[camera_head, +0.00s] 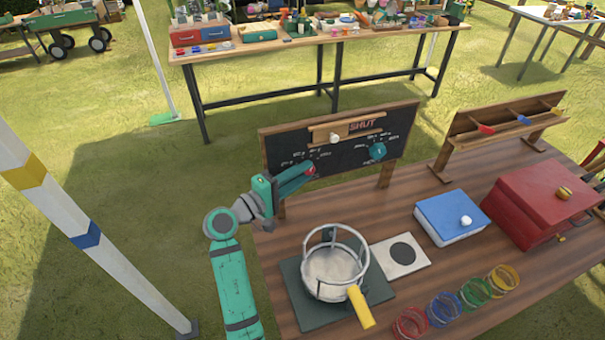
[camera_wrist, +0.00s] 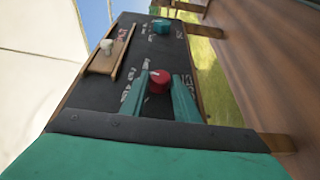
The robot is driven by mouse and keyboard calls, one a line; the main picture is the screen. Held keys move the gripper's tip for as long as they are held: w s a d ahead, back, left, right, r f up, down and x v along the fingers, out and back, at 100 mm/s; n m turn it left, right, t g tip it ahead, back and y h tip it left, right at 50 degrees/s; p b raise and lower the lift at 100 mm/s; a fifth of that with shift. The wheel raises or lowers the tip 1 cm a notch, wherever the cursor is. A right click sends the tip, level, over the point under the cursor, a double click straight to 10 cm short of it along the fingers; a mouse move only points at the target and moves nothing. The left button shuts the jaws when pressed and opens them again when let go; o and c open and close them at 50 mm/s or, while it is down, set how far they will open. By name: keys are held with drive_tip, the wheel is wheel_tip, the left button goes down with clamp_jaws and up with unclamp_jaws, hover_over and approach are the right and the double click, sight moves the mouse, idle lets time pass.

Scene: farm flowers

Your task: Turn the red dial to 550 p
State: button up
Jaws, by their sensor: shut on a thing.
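The red dial (camera_head: 311,170) is on the lower left of a black board (camera_head: 345,143) with a wooden frame. In the wrist view the red dial (camera_wrist: 159,81) sits between the two green fingertips of my gripper (camera_wrist: 160,88), which is shut on it. Its pointer and the number it points at are too small to read. White chalk marks surround the dial, partly hidden by my fingers. A teal dial (camera_head: 378,151) is on the board's right side. A wooden slider with a white knob (camera_head: 334,138) is above, beside the word SHUT.
On the wooden table stand a pot with a yellow handle (camera_head: 360,306), a blue box (camera_head: 452,217), a red box (camera_head: 541,205) and several coloured rings (camera_head: 475,291). A wooden rack (camera_head: 508,123) is right of the board. A striped post (camera_head: 85,230) stands at left.

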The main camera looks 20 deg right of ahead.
drive_tip(key=shift+f, duration=0.1)
drive_tip(key=o, duration=1)
drive_tip(key=shift+a, duration=0.15)
drive_tip(key=v, duration=1)
drive_tip(key=shift+s+a, duration=0.2)
drive_tip(key=shift+a, duration=0.1)
